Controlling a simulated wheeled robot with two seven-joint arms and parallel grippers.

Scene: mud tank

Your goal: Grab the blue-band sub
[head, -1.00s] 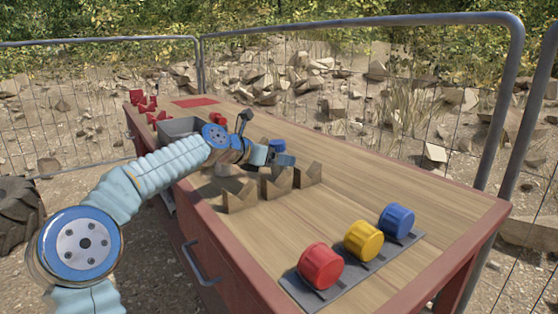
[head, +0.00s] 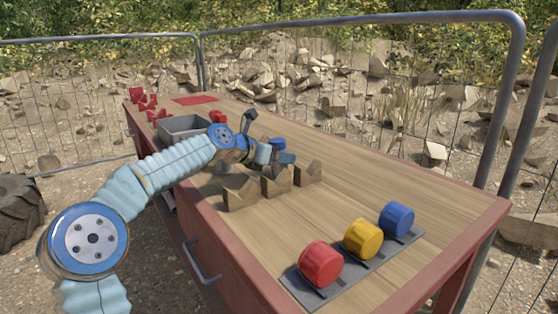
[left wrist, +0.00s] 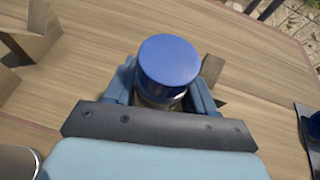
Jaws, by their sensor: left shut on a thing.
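The blue-band sub shows as a blue round cap in the head view (head: 278,144). In the left wrist view it is a blue-topped cylinder with a paler metallic body (left wrist: 168,60), standing between the two fingers. My left gripper (head: 273,154) is shut on it, low over the table just behind the wooden cradles; its fingers flank the cylinder in the left wrist view (left wrist: 165,92). The lower part of the sub is hidden by the gripper. My right gripper is not in view.
Notched wooden cradles (head: 276,181) stand directly in front of the gripper. A grey strip (head: 330,281) with red, yellow and blue capped cylinders lies at the near right. A grey tray (head: 175,137), a red-topped piece (head: 218,117) and red notched blocks are farther left. The right tabletop is clear.

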